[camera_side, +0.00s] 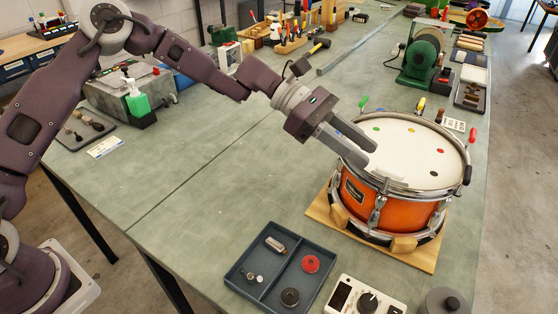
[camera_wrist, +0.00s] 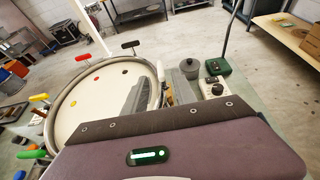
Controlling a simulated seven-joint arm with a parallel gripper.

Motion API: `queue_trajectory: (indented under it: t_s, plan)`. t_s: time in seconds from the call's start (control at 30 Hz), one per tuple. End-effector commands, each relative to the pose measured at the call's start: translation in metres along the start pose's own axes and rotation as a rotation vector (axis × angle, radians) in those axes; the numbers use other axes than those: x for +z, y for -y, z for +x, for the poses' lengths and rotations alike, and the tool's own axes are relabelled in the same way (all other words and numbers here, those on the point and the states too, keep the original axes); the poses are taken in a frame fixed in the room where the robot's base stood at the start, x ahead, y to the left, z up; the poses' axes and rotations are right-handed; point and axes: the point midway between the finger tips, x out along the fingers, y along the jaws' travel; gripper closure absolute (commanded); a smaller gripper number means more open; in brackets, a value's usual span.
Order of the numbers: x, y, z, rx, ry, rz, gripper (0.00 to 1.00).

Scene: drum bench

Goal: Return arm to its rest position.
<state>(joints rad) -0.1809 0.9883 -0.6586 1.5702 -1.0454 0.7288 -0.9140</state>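My gripper (camera_side: 367,155) is at the left part of the orange drum (camera_side: 395,212), with its fingertips over the near-left area of the white drumhead (camera_side: 410,150). Two grey fingers show with a gap between them, and nothing is seen in the gap. I cannot tell whether the tips touch the head. My arm reaches out from the left side, away from its base. In the wrist view the drumhead (camera_wrist: 90,105) shows at left, and my gripper's housing covers the lower part and hides most of the fingers.
Colour-handled keys stand around the drum rim, including a red one (camera_side: 473,134) and a green one (camera_side: 363,103). A divided tray (camera_side: 245,272) with small parts and a white dial device (camera_side: 345,296) are in front. A green grinder (camera_side: 425,66) stands behind. The bench's middle left is clear.

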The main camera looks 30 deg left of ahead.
Motion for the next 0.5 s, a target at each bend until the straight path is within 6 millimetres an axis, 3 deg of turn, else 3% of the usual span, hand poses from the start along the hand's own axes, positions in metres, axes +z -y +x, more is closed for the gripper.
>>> queue_trajectory:
  t_s: [0.13,0.27,0.37,0.5]
  plan:
    - [0.008,0.017,-0.007,-0.021,-0.066,0.116,0.67]
    - [0.022,0.072,-0.042,-0.101,-0.298,0.494,0.67]
    - [0.022,0.121,-0.087,-0.185,-0.518,0.809,0.67]
    - [0.015,0.19,-0.165,-0.314,-0.821,1.181,0.67]
